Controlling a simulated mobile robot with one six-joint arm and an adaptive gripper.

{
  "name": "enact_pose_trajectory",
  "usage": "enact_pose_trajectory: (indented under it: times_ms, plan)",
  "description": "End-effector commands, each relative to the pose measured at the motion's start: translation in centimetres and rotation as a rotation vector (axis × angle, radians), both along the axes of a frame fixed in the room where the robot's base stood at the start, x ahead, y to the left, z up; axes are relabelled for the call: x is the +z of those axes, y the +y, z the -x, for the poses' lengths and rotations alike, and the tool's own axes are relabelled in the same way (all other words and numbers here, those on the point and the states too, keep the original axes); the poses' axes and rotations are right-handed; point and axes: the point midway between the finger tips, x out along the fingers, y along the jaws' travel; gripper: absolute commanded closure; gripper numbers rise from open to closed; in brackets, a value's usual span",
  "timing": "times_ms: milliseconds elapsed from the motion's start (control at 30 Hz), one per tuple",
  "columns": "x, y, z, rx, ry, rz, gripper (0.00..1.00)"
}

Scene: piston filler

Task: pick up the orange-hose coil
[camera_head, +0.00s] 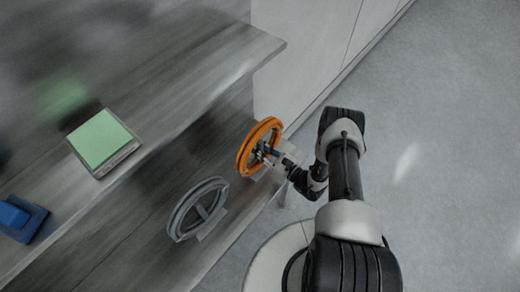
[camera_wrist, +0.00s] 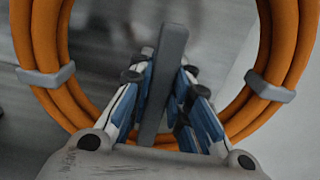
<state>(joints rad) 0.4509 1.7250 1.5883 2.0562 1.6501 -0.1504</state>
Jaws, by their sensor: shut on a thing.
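The orange-hose coil (camera_head: 246,155) is a ring of orange hose at the front edge of the lower shelf, near its right end. In the wrist view the orange-hose coil (camera_wrist: 42,40) fills both sides, bound by grey clips, with a grey bar (camera_wrist: 166,75) across its middle. My gripper (camera_head: 266,153) reaches in from the right at the coil's centre. In the wrist view my gripper (camera_wrist: 165,85) has its blue-padded fingers on either side of the grey bar, shut on it. I cannot tell whether the coil still touches its stand.
A grey coil (camera_head: 188,206) stands on the lower shelf (camera_head: 120,250) to the left. The upper shelf (camera_head: 190,75) overhangs, holding a green-topped block (camera_head: 100,138) and a blue object (camera_head: 18,220). Open floor (camera_head: 450,150) lies to the right.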

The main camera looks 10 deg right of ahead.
Motion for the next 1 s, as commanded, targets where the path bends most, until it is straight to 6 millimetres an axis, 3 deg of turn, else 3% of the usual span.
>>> enact_pose_trajectory:
  times_ms: [267, 700, 1000]
  plan:
    - [3.5, -0.1, -0.2, 0.000, -0.007, 0.000, 1.00]
    - [14.9, -0.1, -0.2, 0.000, -0.009, 0.000, 1.00]
    - [19.2, -0.1, -0.1, 0.000, -0.006, 0.000, 1.00]
